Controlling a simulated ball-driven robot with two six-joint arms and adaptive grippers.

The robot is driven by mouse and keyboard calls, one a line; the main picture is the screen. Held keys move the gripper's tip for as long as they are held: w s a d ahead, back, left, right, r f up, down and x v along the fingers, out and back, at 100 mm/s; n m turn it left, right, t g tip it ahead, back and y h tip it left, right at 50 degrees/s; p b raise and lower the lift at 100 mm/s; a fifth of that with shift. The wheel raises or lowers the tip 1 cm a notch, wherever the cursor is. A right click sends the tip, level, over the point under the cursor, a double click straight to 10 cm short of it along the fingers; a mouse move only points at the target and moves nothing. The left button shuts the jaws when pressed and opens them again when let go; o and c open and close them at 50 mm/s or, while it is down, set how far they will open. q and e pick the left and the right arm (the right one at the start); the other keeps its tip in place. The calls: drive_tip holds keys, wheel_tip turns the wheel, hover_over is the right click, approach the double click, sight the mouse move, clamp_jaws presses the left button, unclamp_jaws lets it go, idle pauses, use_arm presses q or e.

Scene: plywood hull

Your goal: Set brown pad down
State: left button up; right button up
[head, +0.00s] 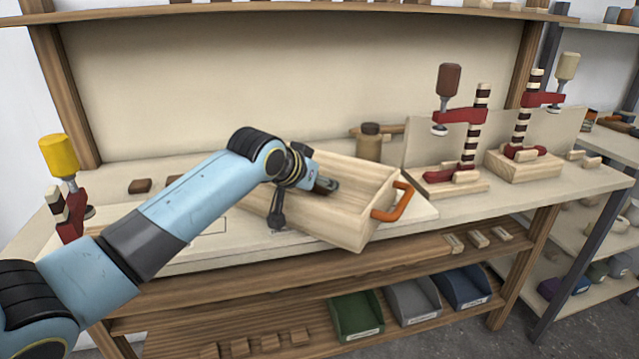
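My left gripper (326,185) reaches in from the left over the wooden tray. A small dark brown pad (324,187) shows at its fingertips, and the gripper looks shut on it. The fingers partly hide the pad, and whether it touches the tray floor is unclear. The light wooden tray (362,236) has an orange handle (393,204) on its right end and sits tilted on the bench. Another dark brown pad (140,185) lies at the bench's left, and one more (175,179) is partly hidden behind my arm. My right gripper is out of view.
A dark upright lever (277,208) stands by the tray's left side. Red clamps with a brown handle (448,80) and a cream handle (567,66) stand at the right, and one with a yellow handle (59,156) at the left. A brown jar (369,143) stands behind the tray.

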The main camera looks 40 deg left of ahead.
use_arm(q)
drive_tip(key=shift+s+d+f, duration=0.1)
drive_tip(key=shift+s+f, duration=0.15)
drive_tip(key=shift+f, duration=0.3)
drive_tip(key=shift+s+d+f, duration=0.1)
drive_tip(key=shift+s+f, duration=0.1)
drive_tip(key=shift+f, duration=0.3)
drive_tip(key=o, duration=0.9)
drive_tip(key=shift+w+d+f, duration=0.1)
drive_tip(key=shift+w, duration=0.05)
drive_tip(key=shift+o, duration=0.2)
drive_tip(key=shift+w+r, duration=0.1)
drive_tip(key=shift+r, duration=0.35)
drive_tip(key=p+v, duration=0.1)
drive_tip(key=v, duration=1.1)
drive_tip(key=shift+a+r+p, duration=0.3)
drive_tip(key=shift+r+p, duration=0.1)
drive_tip(key=shift+r, duration=0.1)
drive_tip(key=shift+w, duration=0.2)
